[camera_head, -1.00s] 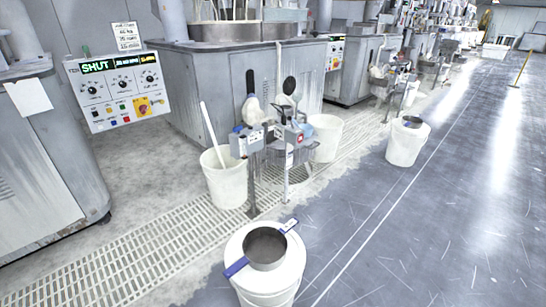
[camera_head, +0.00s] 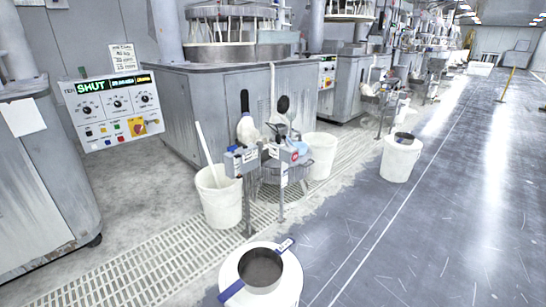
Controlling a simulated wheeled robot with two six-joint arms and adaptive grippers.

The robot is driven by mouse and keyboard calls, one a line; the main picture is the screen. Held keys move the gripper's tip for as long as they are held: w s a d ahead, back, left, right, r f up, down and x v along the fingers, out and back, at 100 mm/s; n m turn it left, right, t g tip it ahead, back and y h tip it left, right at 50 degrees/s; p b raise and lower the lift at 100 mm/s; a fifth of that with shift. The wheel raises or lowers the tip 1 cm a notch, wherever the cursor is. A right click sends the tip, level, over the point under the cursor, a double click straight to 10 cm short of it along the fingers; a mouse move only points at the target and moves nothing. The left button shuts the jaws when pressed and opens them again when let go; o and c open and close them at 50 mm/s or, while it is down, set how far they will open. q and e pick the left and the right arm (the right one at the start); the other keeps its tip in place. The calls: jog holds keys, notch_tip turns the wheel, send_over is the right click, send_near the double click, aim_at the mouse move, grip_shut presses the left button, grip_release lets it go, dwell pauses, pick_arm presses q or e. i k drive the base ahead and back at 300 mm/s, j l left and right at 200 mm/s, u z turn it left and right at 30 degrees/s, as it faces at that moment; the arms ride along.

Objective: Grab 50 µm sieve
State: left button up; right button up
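A round metal sieve (camera_head: 261,270) with a dark mesh and two blue bars lies across the top of a white bucket (camera_head: 238,262) at the bottom centre. A small white label sits on its upper right bar, but I cannot read it. A second dark sieve-like item (camera_head: 404,138) rests on a white bucket (camera_head: 399,162) farther off at the right. It is too small to tell details, and I cannot tell which is the 50 µm one. Neither of my grippers is in view.
A stand (camera_head: 278,172) with tools and grey boxes is between two white buckets (camera_head: 219,200) (camera_head: 320,158) near the floor grating (camera_head: 135,268). A grey machine (camera_head: 195,105) and a control panel (camera_head: 113,110) reading SHUT are behind. The floor at right (camera_head: 440,230) is clear.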

aim_at(260, 271)
jog(key=i+l+z, duration=1.05)
jog(key=i, duration=0.6)
jog(key=i+l+z, duration=0.1)
jog(key=i+z, duration=0.3)
jog(key=i, duration=0.6)
jog(key=i+u, duration=0.25)
jog(key=i, duration=0.2)
jog(key=i+l+u, duration=0.2)
jog(key=i, duration=0.25)
jog(key=i+l+u, duration=0.25)
jog(key=i, duration=0.15)
jog(key=i+l+u, duration=0.25)
jog(key=i, duration=0.2)
jog(key=u, duration=4.1)
